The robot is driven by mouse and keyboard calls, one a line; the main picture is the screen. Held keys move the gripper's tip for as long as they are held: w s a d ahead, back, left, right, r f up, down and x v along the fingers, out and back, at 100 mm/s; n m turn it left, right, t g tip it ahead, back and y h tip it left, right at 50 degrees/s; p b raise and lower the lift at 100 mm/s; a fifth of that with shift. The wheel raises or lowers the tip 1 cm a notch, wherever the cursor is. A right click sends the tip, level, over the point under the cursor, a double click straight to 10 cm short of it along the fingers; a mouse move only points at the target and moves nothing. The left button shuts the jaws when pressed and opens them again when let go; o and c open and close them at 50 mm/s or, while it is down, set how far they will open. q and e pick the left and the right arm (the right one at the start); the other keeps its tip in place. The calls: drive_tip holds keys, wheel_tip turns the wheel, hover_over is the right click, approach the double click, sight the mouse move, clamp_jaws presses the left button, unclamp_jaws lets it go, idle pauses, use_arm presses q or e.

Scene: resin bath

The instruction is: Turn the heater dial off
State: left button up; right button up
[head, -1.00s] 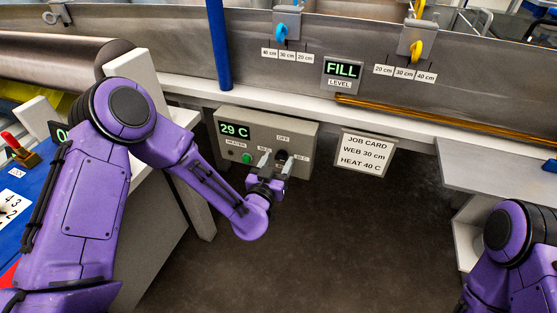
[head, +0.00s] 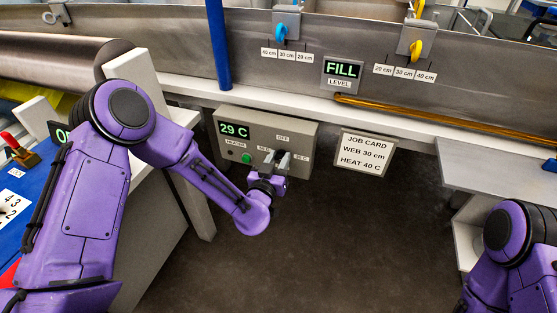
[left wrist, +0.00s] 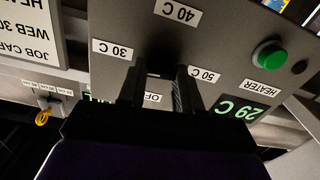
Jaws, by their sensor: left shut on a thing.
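The heater box (head: 225,145) is a grey panel under the bath's front ledge, with a green "29 C" display (head: 234,131) and labels around its dial, including "OFF" (head: 282,137). My left gripper (head: 277,159) reaches the box from below and is shut on the dark heater dial (left wrist: 157,62). In the left wrist view the panel appears upside down, with "30 C", "40 C", "50 C" and "OFF" around the dial. The fingers hide most of the dial, so I cannot tell where it points. My right gripper is out of view.
A green button (head: 246,158) sits left of the dial. A job card (head: 364,153) reading "WEB 30 cm, HEAT 40 C" hangs right of the box. A "FILL" level display (head: 342,69) is above. The floor below the box is clear.

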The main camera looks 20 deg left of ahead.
use_arm(q)
drive_tip(key=n, duration=0.4)
drive_tip(key=shift+a+f, duration=0.1)
drive_tip(key=n+b, duration=0.1)
drive_tip(key=n, duration=0.3)
drive_tip(key=shift+n, duration=0.4)
drive_tip(key=n+b, duration=0.1)
drive_tip(key=n, duration=0.3)
drive_tip(key=shift+a+f, duration=0.1)
drive_tip(key=shift+f, duration=0.05)
drive_tip(key=shift+n+b, duration=0.45)
drive_tip(key=shift+n, duration=1.65)
drive_tip(key=o, duration=1)
drive_tip(key=shift+o, duration=0.2)
